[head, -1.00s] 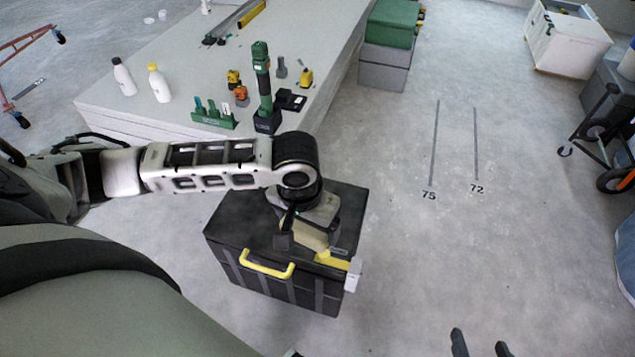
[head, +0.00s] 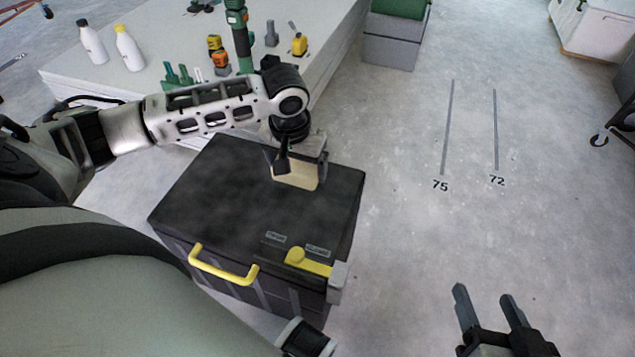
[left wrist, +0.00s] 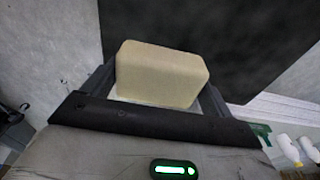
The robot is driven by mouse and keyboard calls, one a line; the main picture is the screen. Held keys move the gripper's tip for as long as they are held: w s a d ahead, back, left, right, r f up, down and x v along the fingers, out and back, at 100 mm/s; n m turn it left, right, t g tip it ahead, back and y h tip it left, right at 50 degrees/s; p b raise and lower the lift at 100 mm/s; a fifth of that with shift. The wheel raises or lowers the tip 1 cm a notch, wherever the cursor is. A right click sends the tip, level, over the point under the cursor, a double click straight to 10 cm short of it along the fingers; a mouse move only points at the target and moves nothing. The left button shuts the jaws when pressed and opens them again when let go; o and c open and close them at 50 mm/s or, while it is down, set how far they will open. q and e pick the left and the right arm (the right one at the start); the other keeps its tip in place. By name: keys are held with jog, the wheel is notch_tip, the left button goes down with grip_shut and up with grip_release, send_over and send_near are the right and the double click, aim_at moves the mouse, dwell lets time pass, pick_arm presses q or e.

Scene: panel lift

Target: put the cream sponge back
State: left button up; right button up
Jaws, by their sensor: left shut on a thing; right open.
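The cream sponge (head: 296,176) is a pale block held in my left gripper (head: 298,166), above the far right part of the black box's lid. In the left wrist view the sponge (left wrist: 162,74) sits between the two fingers of my left gripper (left wrist: 160,98). I cannot tell whether the sponge touches the lid. My right gripper (head: 490,305) is open and empty at the bottom right, over bare floor.
The black box (head: 215,205) has a closed lid, a yellow handle (head: 222,270) and a yellow latch (head: 308,262) by small labels. A pale slab stack (head: 140,75) behind it bears bottles and tools.

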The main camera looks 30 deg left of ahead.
pick_arm(q)
jog(key=w+f+b, duration=0.1)
jog(key=w+f, duration=0.1)
jog(key=w+f+b, duration=0.1)
jog(key=w+f, duration=0.1)
jog(key=w+f+b, duration=0.1)
jog(key=w+f, duration=0.1)
jog(key=shift+d+f, duration=0.2)
jog(key=shift+d, duration=0.05)
notch_tip(320, 180, down, 3)
jog(key=shift+w+f+b, duration=0.1)
jog(key=shift+b, duration=0.9)
jog(key=shift+f, duration=0.1)
pick_arm(e)
jog(key=shift+w+a+r+m+t+y, duration=0.1)
jog(key=shift+a+r+m+t+y, duration=0.3)
jog(key=shift+r+y, duration=0.2)
jog(key=shift+w+a+r+m+t+y, duration=0.1)
jog(key=shift+a+r+m+t+y, duration=0.2)
jog(key=shift+a+r+t+y, duration=0.2)
jog(key=shift+d+r, duration=0.1)
